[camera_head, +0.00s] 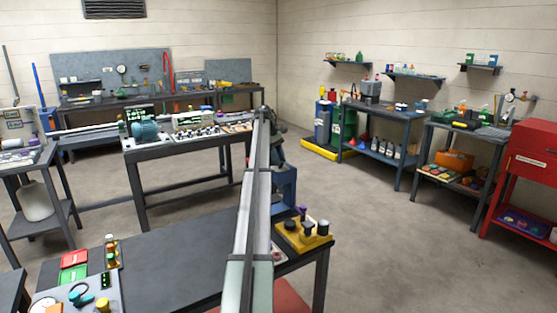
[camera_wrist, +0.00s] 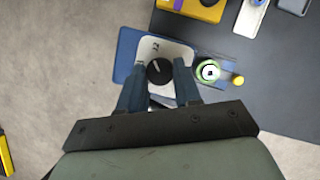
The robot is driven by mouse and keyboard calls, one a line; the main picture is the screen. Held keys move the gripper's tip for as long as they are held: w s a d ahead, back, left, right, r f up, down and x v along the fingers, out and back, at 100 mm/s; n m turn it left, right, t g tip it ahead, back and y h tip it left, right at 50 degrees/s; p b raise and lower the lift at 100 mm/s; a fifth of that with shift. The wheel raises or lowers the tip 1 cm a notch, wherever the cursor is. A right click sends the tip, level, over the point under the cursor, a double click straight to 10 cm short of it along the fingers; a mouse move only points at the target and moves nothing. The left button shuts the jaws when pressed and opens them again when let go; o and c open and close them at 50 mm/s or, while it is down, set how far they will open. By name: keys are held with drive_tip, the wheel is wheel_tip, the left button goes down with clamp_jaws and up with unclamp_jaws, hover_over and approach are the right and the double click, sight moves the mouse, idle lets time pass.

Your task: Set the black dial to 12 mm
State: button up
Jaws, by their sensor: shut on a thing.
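The black dial (camera_wrist: 159,71) shows in the wrist view, on a white plate (camera_wrist: 176,51) set on a blue base (camera_wrist: 126,52). A pale line shows on its top, and small dark marks stand on the plate above it, too small to read surely. My gripper (camera_wrist: 161,66) has its two blue fingers on either side of the dial, shut on it. The plate's lower part is hidden by the fingers and the gripper body. In the head view my arm covers this spot, and I cannot make out the dial there.
A round green-and-white thing (camera_wrist: 208,71) and a small yellow knob (camera_wrist: 238,80) stand close right of the gripper. A yellow block (camera_head: 303,237) with dark knobs sits at the table's right corner. The dark tabletop (camera_head: 175,255) is bare in its middle.

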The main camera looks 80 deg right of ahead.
drive_tip(key=shift+m, duration=0.3)
drive_tip(key=shift+f, duration=0.1)
drive_tip(key=o, duration=1)
drive_tip(key=shift+o, duration=0.2)
